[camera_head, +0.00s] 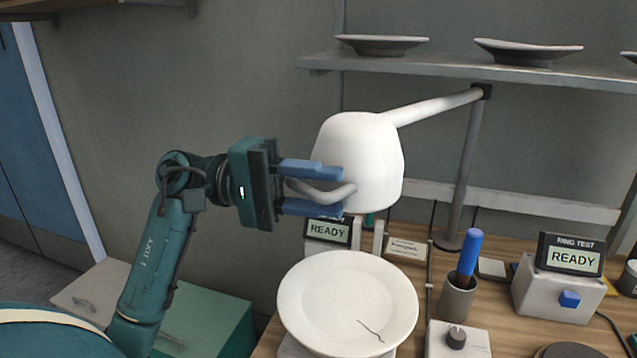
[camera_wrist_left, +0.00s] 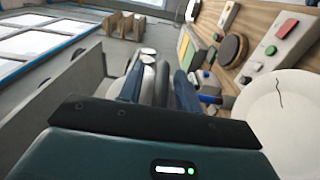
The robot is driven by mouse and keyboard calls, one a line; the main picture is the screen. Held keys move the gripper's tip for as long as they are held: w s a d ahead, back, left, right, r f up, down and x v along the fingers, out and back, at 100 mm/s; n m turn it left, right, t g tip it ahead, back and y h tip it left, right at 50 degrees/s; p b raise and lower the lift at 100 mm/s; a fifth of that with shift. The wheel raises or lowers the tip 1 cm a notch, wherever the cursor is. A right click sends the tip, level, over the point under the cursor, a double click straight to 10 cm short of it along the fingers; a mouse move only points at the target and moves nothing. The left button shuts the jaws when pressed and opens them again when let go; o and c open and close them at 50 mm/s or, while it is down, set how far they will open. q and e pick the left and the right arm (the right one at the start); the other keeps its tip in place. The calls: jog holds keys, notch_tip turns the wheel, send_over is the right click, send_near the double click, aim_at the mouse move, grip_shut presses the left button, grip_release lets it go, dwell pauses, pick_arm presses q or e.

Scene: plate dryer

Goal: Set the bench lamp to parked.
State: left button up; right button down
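The bench lamp has a white shade (camera_head: 362,155) in the head view, hung on a white arm (camera_head: 432,107) from a grey post (camera_head: 466,165) on the bench. The fingers look apart, with a gap around the handle, and no firm grip shows. In the left wrist view, white lamp parts (camera_wrist_left: 148,75) lie between the fingers (camera_wrist_left: 158,88). My right gripper is not in view.
A cracked white plate (camera_head: 347,300) stands below the lamp, in front of a READY display (camera_head: 328,231). A ring test box (camera_head: 560,290), a cup with a blue-handled tool (camera_head: 457,298) and a knob box (camera_head: 458,340) stand to the right. A shelf (camera_head: 450,68) with plates runs behind.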

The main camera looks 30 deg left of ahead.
pick_arm(q)
grip_shut()
dwell(0.8)
